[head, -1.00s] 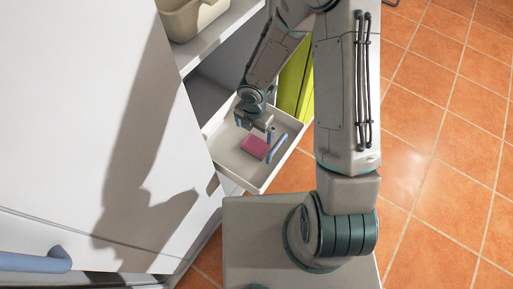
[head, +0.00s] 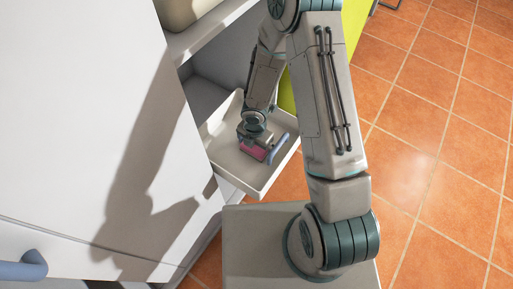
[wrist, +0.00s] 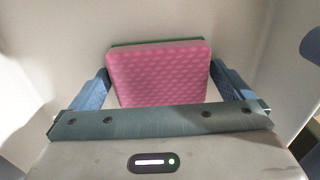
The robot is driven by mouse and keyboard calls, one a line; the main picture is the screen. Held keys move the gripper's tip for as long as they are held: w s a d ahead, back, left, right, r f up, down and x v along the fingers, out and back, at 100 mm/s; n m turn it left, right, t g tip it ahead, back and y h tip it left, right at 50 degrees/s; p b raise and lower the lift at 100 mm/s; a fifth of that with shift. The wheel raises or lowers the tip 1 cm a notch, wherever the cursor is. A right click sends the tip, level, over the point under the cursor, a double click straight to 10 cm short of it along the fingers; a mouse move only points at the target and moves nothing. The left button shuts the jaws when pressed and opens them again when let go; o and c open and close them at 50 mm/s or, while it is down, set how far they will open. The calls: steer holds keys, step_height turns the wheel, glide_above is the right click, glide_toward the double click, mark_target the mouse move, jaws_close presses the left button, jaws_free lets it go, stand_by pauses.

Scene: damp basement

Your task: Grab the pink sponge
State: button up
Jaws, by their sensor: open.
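The pink sponge (wrist: 160,75) has a dimpled pink face and a thin green layer along its far edge. It lies in the white pulled-out drawer (head: 236,172), partly covered by my gripper in the head view, where a pink strip of the sponge (head: 253,152) shows. My gripper (wrist: 160,82) is open, with one blue finger on each side of the sponge. Small gaps seem to show between the fingers and the sponge's sides. The sponge's near edge is hidden behind the gripper body.
A blue bar handle (head: 278,149) is on the drawer's front. White drawer walls stand close around my gripper. A beige container (head: 185,10) sits on the shelf above. A large white door (head: 80,120) fills the left. Orange tiled floor (head: 440,130) is open at right.

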steer(key=c, duration=0.8)
